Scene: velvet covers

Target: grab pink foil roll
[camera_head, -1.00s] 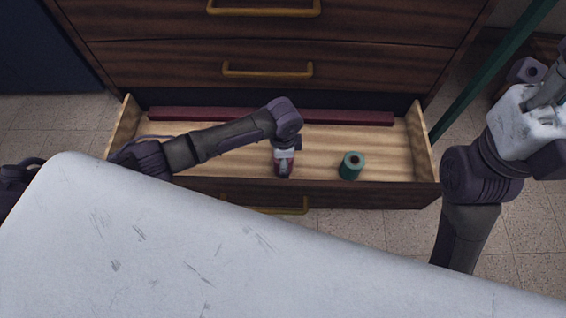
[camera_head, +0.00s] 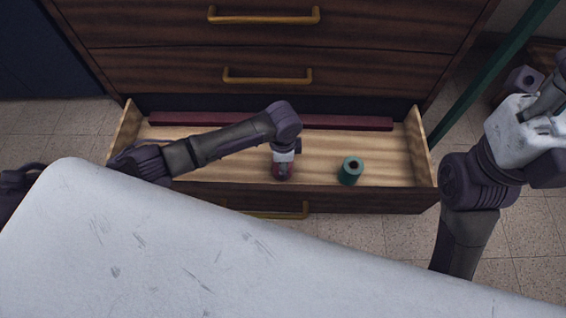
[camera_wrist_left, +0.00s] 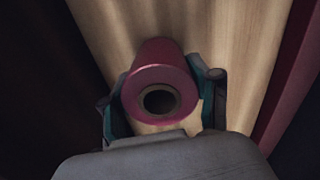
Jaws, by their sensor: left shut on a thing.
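The pink foil roll (camera_wrist_left: 156,90) shows in the left wrist view with its round end and dark core hole facing the camera. My left gripper (camera_wrist_left: 168,92) is shut on it, one finger on each side. In the head view the gripper (camera_head: 284,168) reaches down into the open drawer, and the pink roll (camera_head: 282,175) shows partly around the fingers. Whether the roll touches the drawer floor cannot be told. My right arm (camera_head: 515,130) is at the right edge, outside the drawer; its fingers are not clear.
The open drawer (camera_head: 390,155) has a wooden floor. A green roll (camera_head: 350,171) stands to the right of the left gripper. A long dark red bar (camera_head: 345,123) lies along the back. A green post (camera_head: 490,80) stands at the right. Drawer floor right of the green roll is clear.

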